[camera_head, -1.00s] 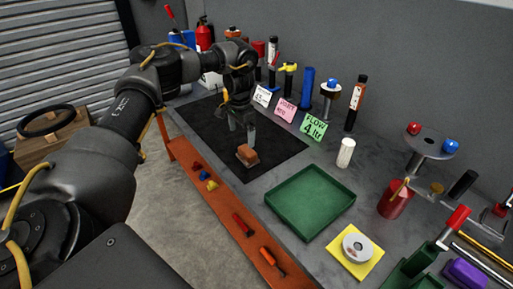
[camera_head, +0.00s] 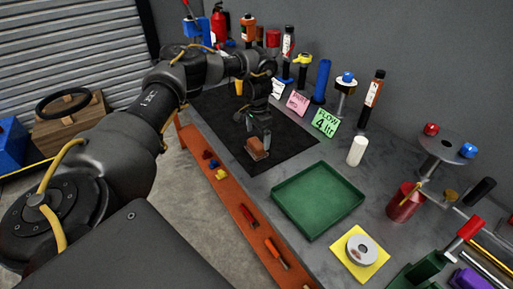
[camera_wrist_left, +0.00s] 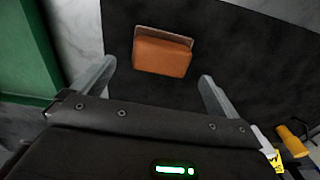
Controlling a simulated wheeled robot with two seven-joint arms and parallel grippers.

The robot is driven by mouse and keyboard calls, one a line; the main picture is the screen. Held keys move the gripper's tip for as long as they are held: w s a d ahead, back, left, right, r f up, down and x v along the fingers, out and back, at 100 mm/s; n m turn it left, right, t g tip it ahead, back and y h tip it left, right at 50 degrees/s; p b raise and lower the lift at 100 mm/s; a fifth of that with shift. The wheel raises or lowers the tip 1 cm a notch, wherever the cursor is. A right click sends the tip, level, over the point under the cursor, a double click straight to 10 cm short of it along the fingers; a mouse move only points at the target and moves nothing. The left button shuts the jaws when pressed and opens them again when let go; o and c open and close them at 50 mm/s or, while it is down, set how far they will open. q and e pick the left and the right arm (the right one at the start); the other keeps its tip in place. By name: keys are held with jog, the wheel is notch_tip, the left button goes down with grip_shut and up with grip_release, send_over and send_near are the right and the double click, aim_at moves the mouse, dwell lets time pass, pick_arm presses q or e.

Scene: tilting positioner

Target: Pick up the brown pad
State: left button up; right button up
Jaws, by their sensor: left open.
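The brown pad (camera_head: 257,150) is a small orange-brown block with a paler tan strip along one side. It lies on the black mat (camera_head: 215,105) on the workbench. In the left wrist view the pad (camera_wrist_left: 163,55) sits ahead of and between the two finger tips, apart from both. My left gripper (camera_head: 257,130) is open and empty, just above and behind the pad in the head view. In the wrist view its grey fingers (camera_wrist_left: 157,73) are spread wider than the pad. My right gripper is not in view.
A green tray (camera_head: 316,199) stands to the right of the mat, with a white cylinder (camera_head: 356,151) behind it. Note cards and several tools line the back. An orange shelf (camera_head: 235,204) with small parts runs along the front. The mat around the pad is clear.

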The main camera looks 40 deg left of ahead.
aim_at(256, 142)
pick_arm(q)
jog(key=f, duration=0.1)
jog(key=f+p, duration=0.1)
jog(key=f, duration=0.2)
jog(key=shift+s+a+f+p, duration=0.2)
jog(key=shift+s+f+p, duration=0.05)
jog(key=shift+p, duration=0.1)
jog(key=shift+f, duration=0.25)
jog(key=c, duration=0.9)
jog(key=shift+r, duration=0.15)
jog(key=shift+r+b, duration=0.55)
jog(key=shift+r, duration=0.05)
jog(key=shift+r+b, duration=0.55)
jog(key=shift+r, duration=0.25)
jog(key=s+d+r, duration=0.1)
jog(key=s+r, duration=0.9)
jog(key=s, duration=0.4)
jog(key=shift+d, duration=0.4)
